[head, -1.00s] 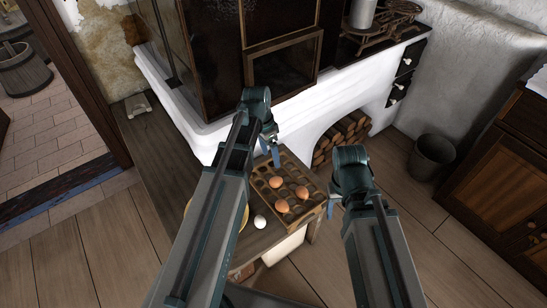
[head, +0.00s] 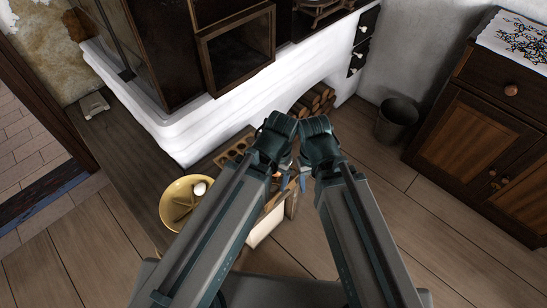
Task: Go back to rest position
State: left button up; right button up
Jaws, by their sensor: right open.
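My right gripper (head: 304,178) points down and away at the end of the right arm, near the front end of the wooden bench. It is open, and I see nothing in it. My left gripper sits behind the left arm's wrist (head: 274,140), mostly hidden, so its jaws cannot be made out. The two wrists are side by side, very close together. An egg carton (head: 233,148) on the bench is largely covered by the left arm. A yellow bowl (head: 168,203) stands on the bench left of that arm, with a white egg (head: 200,188) at its upper right.
The white stove (head: 185,135) is behind the bench (head: 133,150), with firewood (head: 313,100) in its opening. A dark bucket (head: 396,122) and a wooden cabinet (head: 470,135) stand to the right. The floor (head: 420,235) between the arms and cabinet is clear.

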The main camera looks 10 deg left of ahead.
pick_arm(q)
notch_tip(320, 180, up, 14)
jog(key=p, duration=1.4)
jog(key=shift+r, duration=0.15)
pick_arm(e)
notch_tip(320, 180, up, 14)
jog(key=shift+r, duration=0.15)
